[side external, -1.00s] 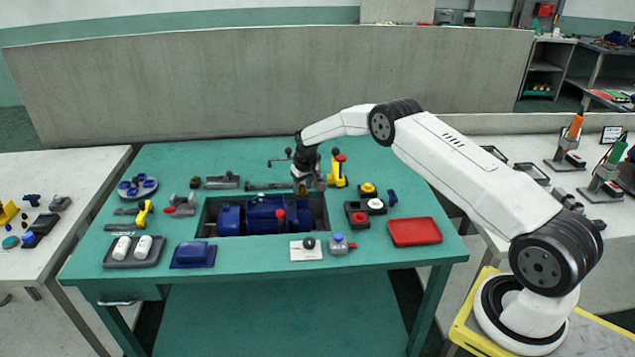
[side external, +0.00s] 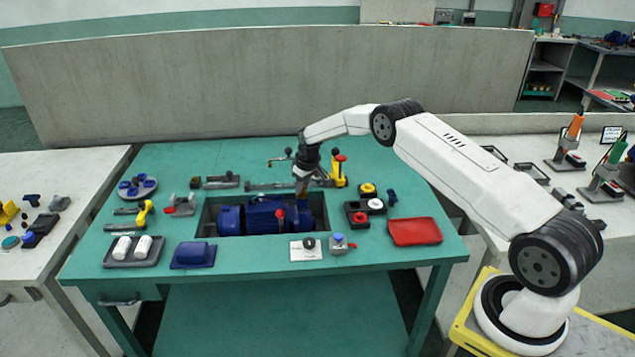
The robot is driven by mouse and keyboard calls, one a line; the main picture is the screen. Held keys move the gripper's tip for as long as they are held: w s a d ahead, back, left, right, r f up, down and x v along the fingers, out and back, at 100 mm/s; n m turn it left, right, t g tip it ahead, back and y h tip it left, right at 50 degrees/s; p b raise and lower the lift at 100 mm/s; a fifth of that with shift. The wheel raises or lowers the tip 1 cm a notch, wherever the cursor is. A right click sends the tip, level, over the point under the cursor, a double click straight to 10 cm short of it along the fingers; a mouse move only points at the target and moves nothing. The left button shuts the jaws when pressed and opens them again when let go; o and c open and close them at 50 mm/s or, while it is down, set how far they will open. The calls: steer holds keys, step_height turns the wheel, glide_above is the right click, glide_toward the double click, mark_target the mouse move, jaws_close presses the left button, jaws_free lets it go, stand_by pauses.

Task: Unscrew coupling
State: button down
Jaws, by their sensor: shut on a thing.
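A blue pump (side external: 262,216) lies in a dark recess in the middle of the green table. My gripper (side external: 301,190) points down at the right end of the pump, over the back right part of the recess. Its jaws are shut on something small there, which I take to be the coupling. The wrist and jaws hide most of that part, so its shape and any thread do not show.
A yellow tool with a red top (side external: 339,170) stands close right of my gripper. Grey fittings (side external: 215,181) lie behind the recess.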

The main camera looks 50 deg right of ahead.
steer(key=shift+d+n+y, duration=0.1)
steer(key=shift+n+y, duration=0.3)
steer(key=shift+n, duration=1.7)
